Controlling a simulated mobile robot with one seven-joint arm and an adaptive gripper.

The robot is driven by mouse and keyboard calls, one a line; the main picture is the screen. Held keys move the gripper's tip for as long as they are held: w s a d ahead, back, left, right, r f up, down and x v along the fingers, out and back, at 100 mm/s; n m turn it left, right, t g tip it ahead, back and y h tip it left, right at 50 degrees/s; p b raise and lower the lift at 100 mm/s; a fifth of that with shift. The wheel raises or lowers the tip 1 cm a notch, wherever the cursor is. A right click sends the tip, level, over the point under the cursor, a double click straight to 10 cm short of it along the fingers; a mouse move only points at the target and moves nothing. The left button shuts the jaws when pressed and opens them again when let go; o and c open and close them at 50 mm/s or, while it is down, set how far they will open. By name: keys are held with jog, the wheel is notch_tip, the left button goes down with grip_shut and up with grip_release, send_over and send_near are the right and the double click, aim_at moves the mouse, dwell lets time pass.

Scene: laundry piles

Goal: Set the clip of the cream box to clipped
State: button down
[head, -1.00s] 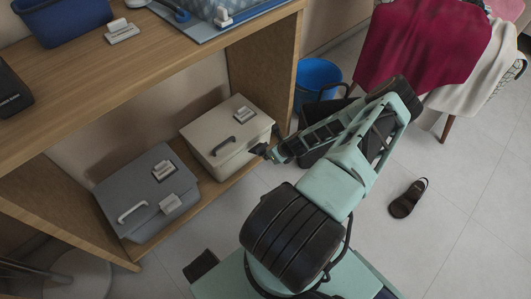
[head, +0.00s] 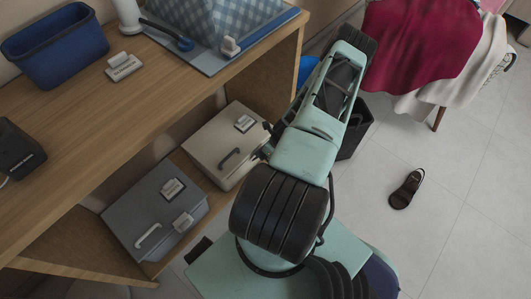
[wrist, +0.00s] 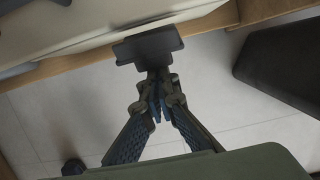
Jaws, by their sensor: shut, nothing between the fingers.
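The cream box (head: 207,143) sits on the lower shelf, lid shut, with a dark handle (head: 229,160) and a small pale labelled piece (head: 243,123) on top. A dark tab (head: 267,127) shows at its right edge. In the wrist view the cream box (wrist: 95,38) fills the top, and a dark flat block (wrist: 148,46), which looks to be its clip, juts out past its edge. My gripper (wrist: 157,78) is shut, its tips right at this block; I cannot tell whether they touch, nor the clip's setting. In the head view my arm mostly hides the gripper.
A grey box (head: 155,210) stands left of the cream box on the shelf (head: 225,193). The wooden tabletop (head: 90,115) overhangs behind. A dark bin (head: 357,130) stands on the floor right of my arm. A sandal (head: 406,190) lies on open floor.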

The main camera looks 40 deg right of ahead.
jog(key=shift+w+r, duration=0.4)
jog(key=shift+r, duration=0.2)
jog(key=shift+r+p, duration=0.7)
jog(key=shift+r, duration=0.05)
